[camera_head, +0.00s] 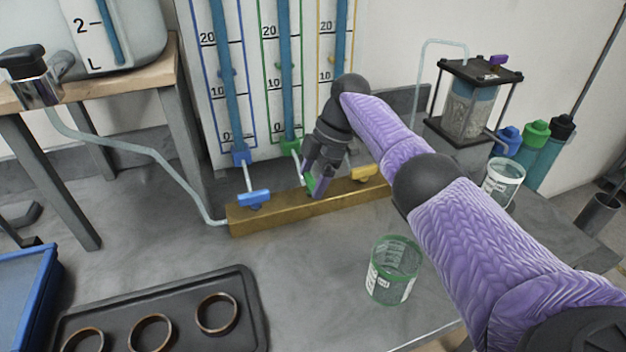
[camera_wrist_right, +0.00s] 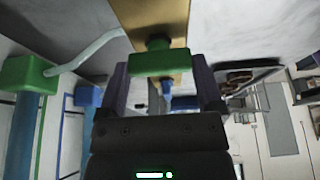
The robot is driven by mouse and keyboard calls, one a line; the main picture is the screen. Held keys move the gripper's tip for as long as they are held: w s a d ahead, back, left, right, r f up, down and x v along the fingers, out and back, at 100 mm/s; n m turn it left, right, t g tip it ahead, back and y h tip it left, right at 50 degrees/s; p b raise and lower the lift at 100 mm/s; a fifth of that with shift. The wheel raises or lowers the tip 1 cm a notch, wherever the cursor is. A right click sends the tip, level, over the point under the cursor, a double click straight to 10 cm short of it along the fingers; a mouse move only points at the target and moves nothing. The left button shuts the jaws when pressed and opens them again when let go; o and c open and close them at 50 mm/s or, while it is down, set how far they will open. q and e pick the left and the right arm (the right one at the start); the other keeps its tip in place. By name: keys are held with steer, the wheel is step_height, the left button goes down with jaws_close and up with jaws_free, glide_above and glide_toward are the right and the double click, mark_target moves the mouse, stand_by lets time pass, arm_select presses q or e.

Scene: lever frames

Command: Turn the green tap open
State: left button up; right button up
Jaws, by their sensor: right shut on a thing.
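The green tap (camera_head: 311,184) sits on the brass manifold block (camera_head: 240,219), between a blue tap (camera_head: 253,198) and a yellow tap (camera_head: 363,173). My right gripper (camera_head: 318,187) reaches down to the green tap and partly hides it. In the right wrist view the green tap's handle (camera_wrist_right: 158,63) lies between the two fingers of my right gripper (camera_wrist_right: 160,85), which is shut on it. The handle runs across from finger to finger in that view. My left gripper is not in view.
A green-rimmed clear cup (camera_head: 393,270) stands in front of the block. A black tray (camera_head: 255,300) with copper rings lies at the front left. Tall blue tubes on a marked board (camera_head: 262,100) stand behind the block. A pale hose (camera_head: 150,155) runs to its left end.

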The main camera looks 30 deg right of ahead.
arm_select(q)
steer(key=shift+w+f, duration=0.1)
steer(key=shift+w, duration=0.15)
arm_select(e)
steer(key=o, duration=1)
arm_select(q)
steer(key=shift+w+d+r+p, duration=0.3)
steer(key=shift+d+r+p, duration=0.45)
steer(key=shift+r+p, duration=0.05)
arm_select(e)
steer(key=v, duration=0.9)
steer(key=shift+d+r, duration=0.15)
steer(key=shift+r, duration=0.25)
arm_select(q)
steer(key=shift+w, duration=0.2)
